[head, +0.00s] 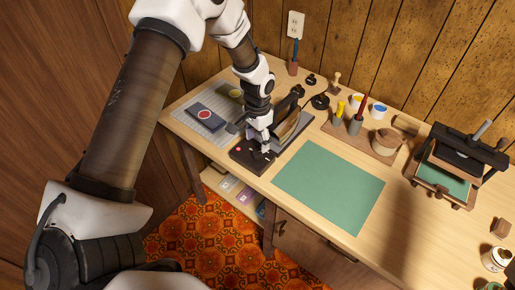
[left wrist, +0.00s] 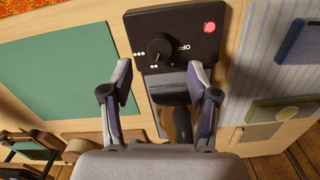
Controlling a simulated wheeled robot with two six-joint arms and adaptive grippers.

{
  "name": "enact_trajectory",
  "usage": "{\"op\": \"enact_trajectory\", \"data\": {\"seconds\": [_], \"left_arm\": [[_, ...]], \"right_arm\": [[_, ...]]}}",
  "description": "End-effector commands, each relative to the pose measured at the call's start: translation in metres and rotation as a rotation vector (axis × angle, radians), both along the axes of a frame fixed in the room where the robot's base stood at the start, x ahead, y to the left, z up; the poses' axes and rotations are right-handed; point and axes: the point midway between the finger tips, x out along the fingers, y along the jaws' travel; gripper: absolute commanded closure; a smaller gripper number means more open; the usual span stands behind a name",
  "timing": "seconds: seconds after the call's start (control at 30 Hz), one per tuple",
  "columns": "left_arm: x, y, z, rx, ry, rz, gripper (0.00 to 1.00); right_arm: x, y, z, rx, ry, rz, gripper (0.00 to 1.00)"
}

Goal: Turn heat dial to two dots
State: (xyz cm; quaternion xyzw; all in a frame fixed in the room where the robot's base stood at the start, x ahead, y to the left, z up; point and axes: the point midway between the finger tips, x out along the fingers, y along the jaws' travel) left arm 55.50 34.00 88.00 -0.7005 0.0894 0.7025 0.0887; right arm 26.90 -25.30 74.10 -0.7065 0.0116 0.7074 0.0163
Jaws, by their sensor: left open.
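The heat dial (left wrist: 160,48) is a round black knob on a black control box (left wrist: 190,18). In the left wrist view the box has OFF printed to the right of the dial, white dot marks to its left and below left, and a red round spot near one corner. I cannot tell for sure which mark the dial points to. In the head view the box (head: 244,160) sits at the table's front edge. My left gripper (left wrist: 162,78) is open, its fingers spread on either side just short of the dial, holding nothing. My right gripper is not in view.
A green mat (head: 330,185) lies right of the box, and a striped cloth (head: 195,118) with a dark blue pad (head: 206,116) lies left. Behind stand a tool tray (head: 360,138) and cups. A black press (head: 460,165) stands at right.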

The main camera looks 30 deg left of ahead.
Motion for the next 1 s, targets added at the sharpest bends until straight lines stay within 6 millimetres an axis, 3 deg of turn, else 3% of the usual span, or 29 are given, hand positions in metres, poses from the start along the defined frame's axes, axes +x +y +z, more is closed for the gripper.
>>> {"op": "enact_trajectory", "data": {"seconds": [0.1, 0.2, 0.37, 0.87, 0.97, 1.0], "left_arm": [[0.001, 0.000, 0.032, 0.000, -0.004, 0.000, 0.40], [0.001, 0.000, 0.051, 0.000, -0.001, -0.001, 0.40], [0.000, 0.000, 0.065, 0.000, 0.002, -0.001, 0.40], [-0.001, 0.000, 0.064, 0.000, 0.005, -0.001, 0.40], [-0.011, -0.002, 0.043, 0.004, 0.049, -0.006, 0.40], [-0.020, -0.004, 0.026, 0.010, 0.087, -0.014, 0.40]], "right_arm": [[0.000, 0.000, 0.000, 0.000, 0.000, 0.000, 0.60], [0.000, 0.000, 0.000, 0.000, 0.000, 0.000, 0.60], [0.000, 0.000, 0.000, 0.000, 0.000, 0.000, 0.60], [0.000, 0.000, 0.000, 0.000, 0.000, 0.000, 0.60], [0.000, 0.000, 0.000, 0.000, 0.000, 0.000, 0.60], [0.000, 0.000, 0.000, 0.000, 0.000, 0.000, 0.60]]}}
